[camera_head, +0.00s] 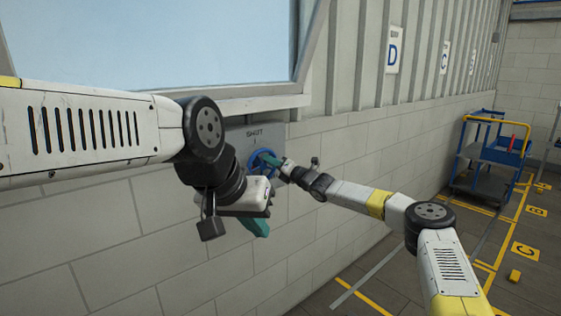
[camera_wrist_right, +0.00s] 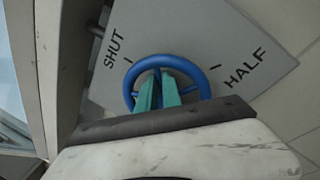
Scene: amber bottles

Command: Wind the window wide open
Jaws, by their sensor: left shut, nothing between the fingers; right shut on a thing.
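The window (camera_head: 150,40) is a pale blue pane in a grey frame at the upper left of the head view. Below it, a grey wall plate (camera_head: 236,136) carries a blue handwheel (camera_head: 251,160). The wheel also shows in the right wrist view (camera_wrist_right: 206,78), with SHUT and HALF printed on the plate around it. My right gripper (camera_head: 276,161) has its teal fingers (camera_wrist_right: 158,88) shut on the wheel; which part they pinch is hard to tell. My left gripper (camera_head: 258,226) is shut and empty, lower and nearer the camera, pointing down.
A pale block wall (camera_head: 120,220) runs below the window. A blue trolley (camera_head: 490,160) with a yellow handle stands on the floor at the right. Yellow floor markings and a small yellow block (camera_head: 514,276) lie near it. Open floor lies right of the wall.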

